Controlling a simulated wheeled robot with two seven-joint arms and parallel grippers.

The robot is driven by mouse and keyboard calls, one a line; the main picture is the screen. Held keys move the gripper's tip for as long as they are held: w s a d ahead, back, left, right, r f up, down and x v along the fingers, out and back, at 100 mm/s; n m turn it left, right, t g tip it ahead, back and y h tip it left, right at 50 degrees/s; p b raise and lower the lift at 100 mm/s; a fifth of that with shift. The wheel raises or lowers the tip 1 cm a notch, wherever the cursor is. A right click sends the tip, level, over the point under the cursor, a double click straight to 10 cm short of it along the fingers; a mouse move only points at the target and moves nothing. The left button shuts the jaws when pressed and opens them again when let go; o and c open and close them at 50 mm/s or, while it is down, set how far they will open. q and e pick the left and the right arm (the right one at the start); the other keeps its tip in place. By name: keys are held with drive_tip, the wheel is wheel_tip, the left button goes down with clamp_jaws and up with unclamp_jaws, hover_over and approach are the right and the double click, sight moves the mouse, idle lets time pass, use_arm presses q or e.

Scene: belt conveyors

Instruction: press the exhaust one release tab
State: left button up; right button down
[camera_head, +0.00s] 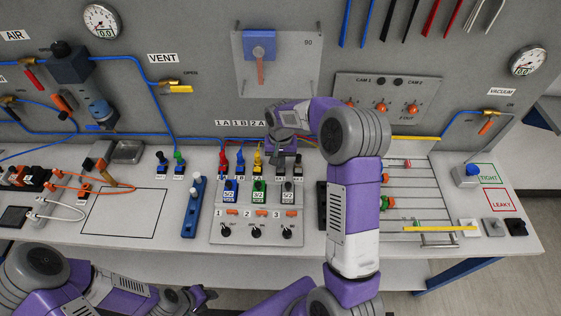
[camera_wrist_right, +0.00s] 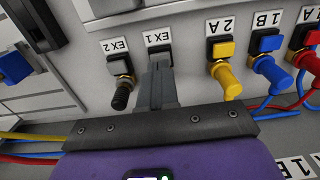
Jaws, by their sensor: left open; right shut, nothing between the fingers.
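The EX 1 label (camera_wrist_right: 158,38) is in the right wrist view, on the panel just beyond my right fingertips. The exhaust one port and its release tab are mostly hidden behind the fingers. My right gripper (camera_wrist_right: 160,72) is shut and empty, its tips at or very near that port; contact cannot be told. In the head view the right gripper (camera_head: 284,158) is over the valve panel, partly covered by its own wrist. My left gripper (camera_head: 197,296) is open and empty, low in front of the bench.
Beside exhaust one are the black EX 2 plug (camera_wrist_right: 121,93) and the yellow 2A plug (camera_wrist_right: 226,82). Blue 1B (camera_wrist_right: 272,72) and red 1A (camera_wrist_right: 305,60) plugs follow, with tubes. A blue manifold (camera_head: 194,205) stands left of the valve panel.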

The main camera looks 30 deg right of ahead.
wheel_tip(320, 180, up, 7)
drive_tip(key=p, duration=0.4)
idle(0.8)
